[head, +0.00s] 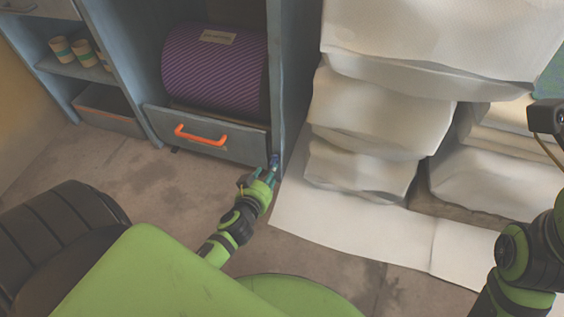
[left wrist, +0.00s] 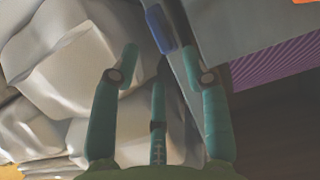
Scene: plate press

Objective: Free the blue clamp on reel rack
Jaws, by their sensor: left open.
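The blue clamp (head: 274,160) is a small blue piece on the lower right upright of the reel rack (head: 274,90). In the left wrist view the clamp (left wrist: 160,28) is a short blue bar at the top, beside the grey rack post, just beyond the fingertips. My left gripper (head: 264,174) is open and close to the clamp from the front. In the left wrist view its teal fingers (left wrist: 160,65) are spread, with nothing between them; I cannot tell whether any touches the clamp. My right arm shows at the right edge; its gripper is out of view.
A purple striped reel (head: 214,75) sits in the rack above a drawer with an orange handle (head: 201,135). White paper stacks (head: 375,110) stand close to the right of the rack. Cups (head: 84,53) stand on a left shelf. Bare floor (head: 150,180) lies before the rack.

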